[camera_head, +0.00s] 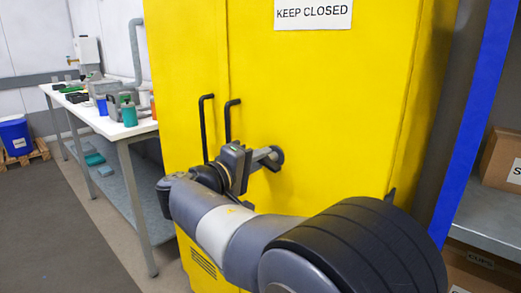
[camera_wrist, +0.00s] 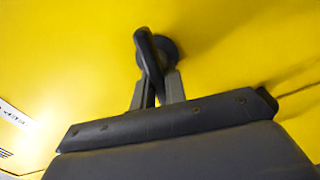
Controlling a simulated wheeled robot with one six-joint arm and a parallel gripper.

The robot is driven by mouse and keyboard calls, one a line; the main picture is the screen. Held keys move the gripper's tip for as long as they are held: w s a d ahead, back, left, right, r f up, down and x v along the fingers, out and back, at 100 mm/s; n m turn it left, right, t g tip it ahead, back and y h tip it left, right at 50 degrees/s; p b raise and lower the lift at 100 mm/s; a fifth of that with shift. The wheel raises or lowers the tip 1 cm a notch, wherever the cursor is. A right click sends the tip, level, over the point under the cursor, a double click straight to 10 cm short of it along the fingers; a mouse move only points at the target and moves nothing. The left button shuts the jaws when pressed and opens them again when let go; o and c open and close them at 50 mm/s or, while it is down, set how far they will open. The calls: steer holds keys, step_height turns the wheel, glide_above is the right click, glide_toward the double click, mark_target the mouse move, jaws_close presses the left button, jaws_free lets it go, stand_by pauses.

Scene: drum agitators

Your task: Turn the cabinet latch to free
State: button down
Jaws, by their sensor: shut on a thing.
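The yellow cabinet (camera_head: 330,90) fills the middle of the head view, with two black upright door handles (camera_head: 205,130). My gripper (camera_head: 250,165) is at the latch, and in the wrist view my gripper (camera_wrist: 157,88) is shut on the lever. The fingers partly hide the lever's lower end. The cabinet doors look closed.
A white bench (camera_head: 110,122) with bottles and boxes stands left of the cabinet. A blue bin (camera_head: 15,138) sits on a pallet farther left. A blue post (camera_head: 480,120) and a shelf with cardboard boxes (camera_head: 503,158) stand at right. The floor at left is clear.

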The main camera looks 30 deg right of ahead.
steer(key=shift+f+n+p, duration=0.1)
steer(key=shift+n+p, duration=0.6)
steer(key=shift+n, duration=0.4)
steer(key=shift+f, duration=0.1)
steer(key=c, duration=1.4)
jaws_free()
steer(key=shift+c, duration=0.2)
steer(key=p+v, duration=0.1)
steer(key=v, duration=0.9)
steer(key=shift+a, duration=0.4)
steer(key=shift+s, duration=0.1)
